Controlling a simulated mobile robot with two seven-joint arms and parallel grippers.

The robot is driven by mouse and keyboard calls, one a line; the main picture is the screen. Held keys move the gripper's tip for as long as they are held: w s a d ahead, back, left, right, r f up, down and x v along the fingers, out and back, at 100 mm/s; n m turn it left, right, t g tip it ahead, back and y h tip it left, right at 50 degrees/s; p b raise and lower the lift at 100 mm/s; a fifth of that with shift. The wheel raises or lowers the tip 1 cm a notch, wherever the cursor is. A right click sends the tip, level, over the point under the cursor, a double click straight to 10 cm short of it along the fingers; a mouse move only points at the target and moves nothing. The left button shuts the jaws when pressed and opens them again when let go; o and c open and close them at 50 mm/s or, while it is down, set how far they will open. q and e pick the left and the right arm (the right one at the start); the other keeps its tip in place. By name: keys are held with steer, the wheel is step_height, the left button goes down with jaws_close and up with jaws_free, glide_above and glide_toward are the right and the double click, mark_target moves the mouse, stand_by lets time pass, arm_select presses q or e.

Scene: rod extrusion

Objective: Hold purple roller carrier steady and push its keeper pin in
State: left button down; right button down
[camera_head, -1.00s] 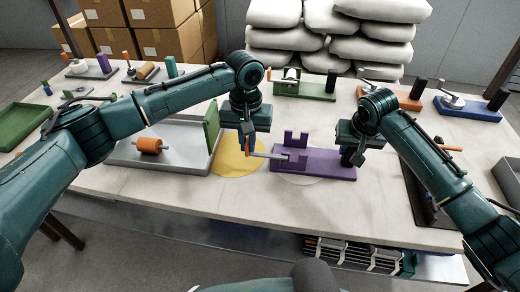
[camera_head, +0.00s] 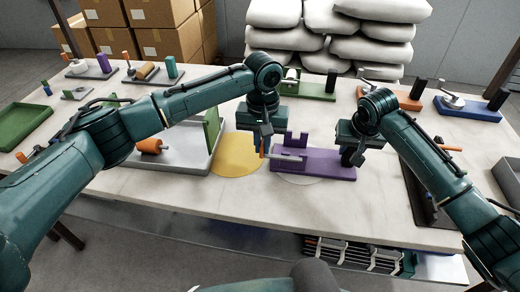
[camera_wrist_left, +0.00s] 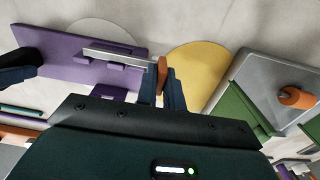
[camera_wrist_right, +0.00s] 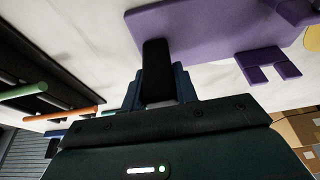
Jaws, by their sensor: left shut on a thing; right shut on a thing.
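The purple roller carrier (camera_head: 328,164) lies on the table with its two uprights to the left; it also shows in the left wrist view (camera_wrist_left: 60,45) and right wrist view (camera_wrist_right: 190,28). My right gripper (camera_head: 350,154) is shut on the black post (camera_wrist_right: 156,68) at the carrier's right end. My left gripper (camera_head: 264,152) is shut on the orange head (camera_wrist_left: 162,73) of the keeper pin. The pin's silver shaft (camera_wrist_left: 115,57) runs from the head across the uprights. A short gap shows between the orange head and the nearer upright.
A grey tray (camera_head: 150,180) with an orange roller (camera_head: 150,145) and a green end wall stands to the left. A yellow disc (camera_head: 235,160) lies under the left gripper. Green and blue stations stand behind. The table front (camera_head: 300,205) is clear.

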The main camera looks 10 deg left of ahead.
arm_select(q)
steer(key=c, duration=2)
jaws_free()
steer(key=shift+d, duration=0.3)
arm_select(e)
steer(key=shift+a, duration=0.1)
arm_select(q)
steer(key=o, duration=0.5)
steer(key=shift+a, duration=0.15)
steer(key=shift+o, duration=0.2)
steer(key=shift+r, duration=0.15)
step_height(320, 180, up, 12)
arm_select(e)
steer(key=c, duration=1)
jaws_free()
steer(key=shift+o, duration=0.4)
steer(key=o, duration=0.4)
